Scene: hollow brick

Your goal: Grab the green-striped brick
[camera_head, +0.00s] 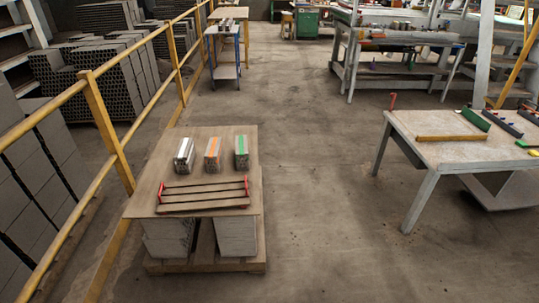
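The green-striped brick (241,152) stands upright on a wooden board (236,193) on top of a low stack at the left of the head view. It is the rightmost of three bricks in a row. The orange-striped brick (212,154) stands to its left, apart from it. A brick with a white stripe (184,155) stands at the left end of the row. Neither of my grippers shows in this view.
A rack with red ends (203,195) lies in front of the bricks. A yellow railing (105,120) runs along the stack's left side. A worktable (440,152) with tools stands at the right. The floor (310,190) between is clear.

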